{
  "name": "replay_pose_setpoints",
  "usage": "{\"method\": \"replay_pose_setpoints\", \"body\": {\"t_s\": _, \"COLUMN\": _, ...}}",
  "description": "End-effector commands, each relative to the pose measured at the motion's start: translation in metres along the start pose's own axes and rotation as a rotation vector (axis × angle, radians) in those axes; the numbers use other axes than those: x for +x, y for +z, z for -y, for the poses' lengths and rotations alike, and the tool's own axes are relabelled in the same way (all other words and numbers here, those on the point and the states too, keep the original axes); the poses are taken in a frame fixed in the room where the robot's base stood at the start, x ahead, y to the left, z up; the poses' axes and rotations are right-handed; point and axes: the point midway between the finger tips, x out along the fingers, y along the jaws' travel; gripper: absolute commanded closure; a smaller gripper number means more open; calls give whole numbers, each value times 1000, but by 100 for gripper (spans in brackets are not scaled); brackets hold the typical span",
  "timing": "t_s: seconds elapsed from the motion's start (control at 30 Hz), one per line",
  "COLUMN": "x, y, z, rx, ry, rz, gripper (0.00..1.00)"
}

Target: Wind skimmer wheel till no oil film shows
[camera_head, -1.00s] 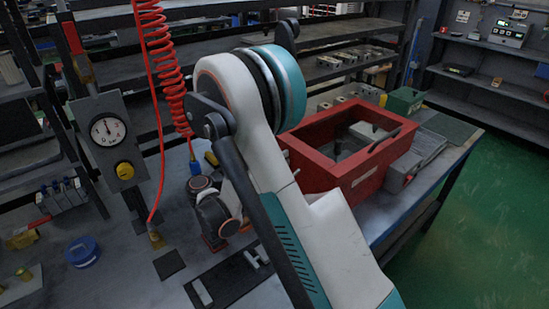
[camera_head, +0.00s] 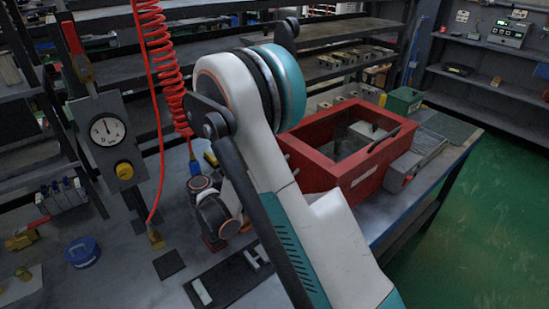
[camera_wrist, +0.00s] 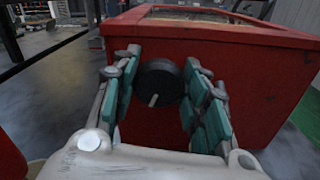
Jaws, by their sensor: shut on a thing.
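The skimmer wheel (camera_wrist: 158,85) is a round dark knob with a pale mark that points down, on the wall of a red tank (camera_wrist: 225,48). My gripper (camera_wrist: 162,68) is shut on the wheel, with one teal-padded finger on each side of it. The red tank also shows in the head view (camera_head: 345,192), open at the top, on the bench. In the wrist view a thin strip of brownish surface shows inside the tank's rim; I cannot tell how much oil film is there.
A dial gauge panel (camera_head: 107,135) stands left of my arm, with a red coiled hose (camera_head: 160,50) hanging beside it. A blue round container (camera_head: 83,252) sits at the bench's left. A green box (camera_head: 404,101) stands behind the tank. Green floor lies open at right.

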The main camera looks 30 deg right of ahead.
Motion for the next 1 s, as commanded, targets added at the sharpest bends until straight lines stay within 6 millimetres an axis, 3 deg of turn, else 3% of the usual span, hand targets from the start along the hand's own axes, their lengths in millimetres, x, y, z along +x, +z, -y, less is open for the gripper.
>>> {"method": "replay_pose_setpoints", "body": {"t_s": 0.03, "x": 0, "y": 0, "z": 0, "rx": 0, "ry": 0, "rz": -1, "gripper": 83}}
{"method": "replay_pose_setpoints", "body": {"t_s": 0.07, "x": 0, "y": 0, "z": 0, "rx": -1, "ry": 0, "rz": -1, "gripper": 53}}
{"method": "replay_pose_setpoints", "body": {"t_s": 0.13, "x": 0, "y": 0, "z": 0, "rx": -1, "ry": 0, "rz": -1, "gripper": 39}}
{"method": "replay_pose_setpoints", "body": {"t_s": 0.57, "x": -6, "y": 0, "z": 0, "rx": -2, "ry": 1, "rz": 0, "gripper": 39}}
{"method": "replay_pose_setpoints", "body": {"t_s": 1.0, "x": -87, "y": 0, "z": -1, "rx": -2, "ry": 4, "rz": -1, "gripper": 39}}
